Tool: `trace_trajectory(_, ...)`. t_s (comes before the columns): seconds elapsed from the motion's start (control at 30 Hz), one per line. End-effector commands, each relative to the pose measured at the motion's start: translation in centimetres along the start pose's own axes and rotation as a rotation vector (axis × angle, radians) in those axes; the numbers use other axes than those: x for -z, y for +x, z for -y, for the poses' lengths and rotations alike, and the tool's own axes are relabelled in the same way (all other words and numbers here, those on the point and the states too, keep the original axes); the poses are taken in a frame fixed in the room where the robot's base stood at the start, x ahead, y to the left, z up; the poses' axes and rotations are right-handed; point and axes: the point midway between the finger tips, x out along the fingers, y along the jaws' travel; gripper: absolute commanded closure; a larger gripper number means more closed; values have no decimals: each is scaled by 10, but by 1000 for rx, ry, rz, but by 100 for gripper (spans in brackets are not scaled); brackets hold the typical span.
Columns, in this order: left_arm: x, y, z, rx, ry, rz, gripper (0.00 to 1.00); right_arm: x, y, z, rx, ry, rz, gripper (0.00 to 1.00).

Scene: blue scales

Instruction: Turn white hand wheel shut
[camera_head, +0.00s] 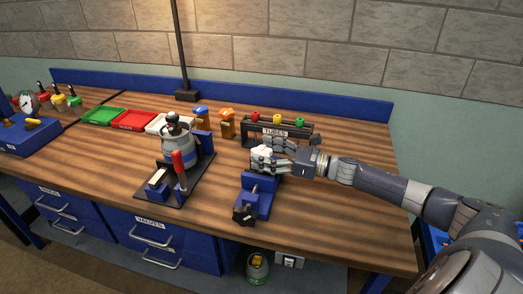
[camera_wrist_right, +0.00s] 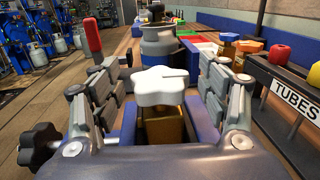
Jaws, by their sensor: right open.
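The white hand wheel (camera_wrist_right: 162,86) sits on top of a brass-coloured valve body (camera_wrist_right: 163,126), between the fingers of my right gripper (camera_wrist_right: 160,105) in the right wrist view. The fingers stand apart on both sides of the wheel, and I see gaps on each side. In the head view the wheel (camera_head: 263,154) is partly hidden by my right gripper (camera_head: 268,153). The valve is held in a blue vise (camera_head: 257,198) with a dark knob (camera_head: 243,215). My left gripper is not in view.
A grey canister (camera_head: 177,150) with a red-handled lever clamp (camera_head: 179,172) stands left of the vise. Coloured trays (camera_head: 134,120) lie further left. The bench front right is clear.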

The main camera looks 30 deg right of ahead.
Motion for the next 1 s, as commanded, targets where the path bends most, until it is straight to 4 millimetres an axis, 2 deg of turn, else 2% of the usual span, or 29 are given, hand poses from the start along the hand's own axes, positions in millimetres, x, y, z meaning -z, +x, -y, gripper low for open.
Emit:
trace_trajectory(0.2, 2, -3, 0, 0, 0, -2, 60, -1, 11, 0, -1, -2, 0, 31)
trace_trajectory(0.5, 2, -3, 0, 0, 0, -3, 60, 0, 12, 0, -1, -1, -1, 31)
trace_trajectory(0.7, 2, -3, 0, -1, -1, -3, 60, 0, 12, 0, -1, -1, -1, 76)
trace_trajectory(1.0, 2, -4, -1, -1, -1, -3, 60, -1, 12, -1, 14, 0, 0, 76)
